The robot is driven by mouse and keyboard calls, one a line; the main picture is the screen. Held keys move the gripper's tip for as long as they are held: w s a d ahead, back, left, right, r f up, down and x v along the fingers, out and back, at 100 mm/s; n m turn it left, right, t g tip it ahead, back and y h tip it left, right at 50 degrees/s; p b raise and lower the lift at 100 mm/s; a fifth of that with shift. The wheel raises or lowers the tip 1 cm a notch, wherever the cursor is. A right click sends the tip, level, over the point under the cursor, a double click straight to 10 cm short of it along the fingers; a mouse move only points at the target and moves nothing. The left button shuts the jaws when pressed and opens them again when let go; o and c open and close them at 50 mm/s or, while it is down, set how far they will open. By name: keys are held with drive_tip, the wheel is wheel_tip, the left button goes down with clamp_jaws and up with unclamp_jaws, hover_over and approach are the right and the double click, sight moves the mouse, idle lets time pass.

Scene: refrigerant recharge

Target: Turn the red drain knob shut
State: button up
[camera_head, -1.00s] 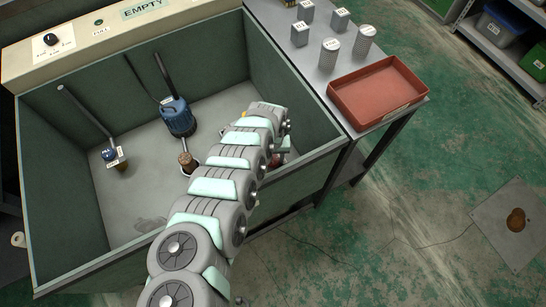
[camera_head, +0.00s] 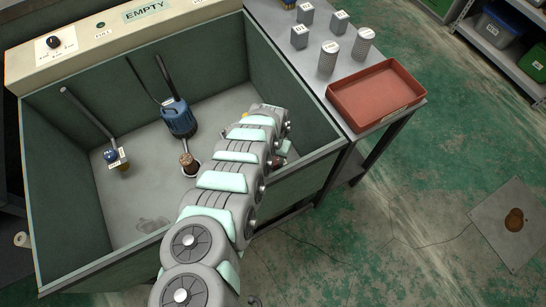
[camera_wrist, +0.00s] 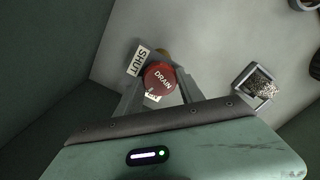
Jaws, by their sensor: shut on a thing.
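The red drain knob (camera_wrist: 160,76), lettered DRAIN, sits between the two fingers of my gripper (camera_wrist: 158,84) in the wrist view. The fingers close on it from both sides. A white SHUT label (camera_wrist: 138,61) lies just beyond the knob at its upper left. A second small label (camera_wrist: 153,98) shows below the knob, mostly covered. In the head view my arm reaches over the tank's right front part, and it hides most of the gripper and the knob there.
The green-walled tank (camera_head: 60,190) holds a blue pump (camera_head: 179,118), a blue-capped fitting (camera_head: 110,155) and a brown-topped piece (camera_head: 188,160). A side bench carries a red tray (camera_head: 375,95), grey blocks and cylinders. A square holder (camera_wrist: 256,86) stands right of the knob.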

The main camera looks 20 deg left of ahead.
drive_tip(key=m, duration=0.3)
drive_tip(key=shift+m, duration=0.4)
drive_tip(key=m, duration=0.3)
drive_tip(key=shift+m+p, duration=0.3)
drive_tip(key=shift+p, duration=0.05)
drive_tip(key=m, duration=0.6)
drive_tip(key=shift+m, duration=0.4)
drive_tip(key=o, duration=1.4)
drive_tip(key=shift+r, duration=0.1)
wheel_tip(320, 180, up, 11)
drive_tip(key=p, duration=0.3)
drive_tip(key=shift+f, duration=0.2)
